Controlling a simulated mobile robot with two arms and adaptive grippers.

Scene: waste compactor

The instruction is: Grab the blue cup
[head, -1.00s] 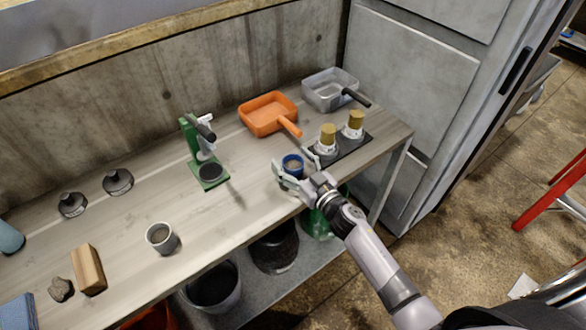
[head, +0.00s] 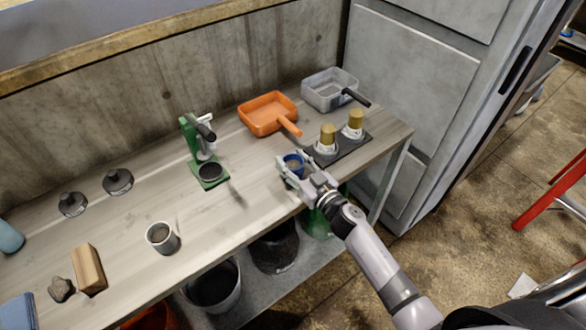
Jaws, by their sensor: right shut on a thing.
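The blue cup (head: 291,162) stands upright near the right end of the workbench, at its front side. The gripper hides part of the cup's lower front side. The cup appears to be still on the bench top. My left gripper is not in view.
Behind the cup are an orange pan (head: 266,114) and a grey pan (head: 329,88). Two brown-topped items stand on a dark tray (head: 351,147) to the right. A green press (head: 203,155) stands left. A white cup (head: 161,238) is farther left on the bench (head: 235,222).

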